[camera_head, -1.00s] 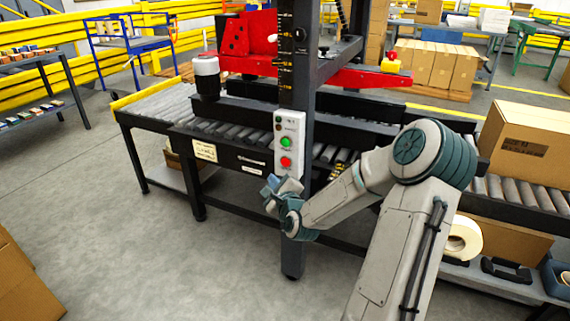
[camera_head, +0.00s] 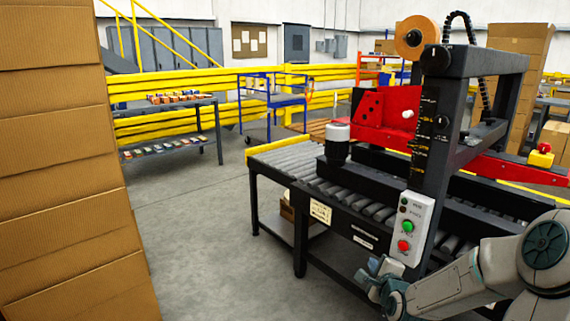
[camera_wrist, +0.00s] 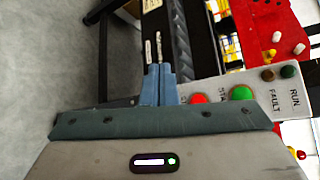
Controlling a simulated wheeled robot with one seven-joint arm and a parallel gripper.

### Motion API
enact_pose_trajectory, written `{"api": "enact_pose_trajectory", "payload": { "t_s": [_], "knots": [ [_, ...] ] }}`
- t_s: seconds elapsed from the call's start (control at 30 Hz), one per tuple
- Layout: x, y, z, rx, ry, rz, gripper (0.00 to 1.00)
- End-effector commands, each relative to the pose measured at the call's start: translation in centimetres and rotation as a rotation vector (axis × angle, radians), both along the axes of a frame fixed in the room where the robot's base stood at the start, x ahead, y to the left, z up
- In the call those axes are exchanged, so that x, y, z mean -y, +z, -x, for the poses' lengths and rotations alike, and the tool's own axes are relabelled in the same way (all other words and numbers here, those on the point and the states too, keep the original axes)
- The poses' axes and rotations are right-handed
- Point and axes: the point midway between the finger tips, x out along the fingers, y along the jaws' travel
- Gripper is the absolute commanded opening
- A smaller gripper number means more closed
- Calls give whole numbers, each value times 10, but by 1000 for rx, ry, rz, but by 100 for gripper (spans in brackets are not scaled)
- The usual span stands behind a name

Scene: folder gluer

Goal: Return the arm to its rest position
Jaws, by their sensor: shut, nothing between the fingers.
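My gripper (camera_head: 377,268) is at the lower right of the head view, in front of the machine's post and just below and left of its control panel (camera_head: 409,229). My arm (camera_head: 470,275) comes in from the lower right corner. In the wrist view my gripper (camera_wrist: 159,72) has its two blue fingers together with nothing between them. The control panel (camera_wrist: 270,95) lies to the right of the fingers there, with a green button (camera_wrist: 241,93) and a red button (camera_wrist: 198,98). No contact between the fingers and the panel is visible.
The machine's roller conveyor (camera_head: 290,160) runs behind my gripper. A tall cardboard stack (camera_head: 70,170) fills the left side. Open grey floor (camera_head: 195,215) lies between them. A shelf table (camera_head: 170,115) and a blue cart (camera_head: 272,102) stand farther back.

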Motion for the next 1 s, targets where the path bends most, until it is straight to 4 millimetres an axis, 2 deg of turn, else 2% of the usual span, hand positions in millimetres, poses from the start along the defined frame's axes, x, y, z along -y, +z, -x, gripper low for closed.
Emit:
{"api": "enact_pose_trajectory", "payload": {
  "t_s": [0.03, 0.2, 0.37, 0.5, 0.67, 0.8, 1.0],
  "knots": [
    [-15, 21, 5, -62, 59, 109, 0],
    [-45, 48, 33, -286, 250, 465, 0],
    [-63, 88, 70, -459, 430, 756, 0],
    [-75, 131, 108, -582, 595, 969, 0],
    [-89, 185, 159, -687, 801, 1153, 0],
    [-102, 232, 208, -733, 1007, 1274, 0],
    [-116, 278, 272, -726, 1289, 1361, 0]
  ]
}}
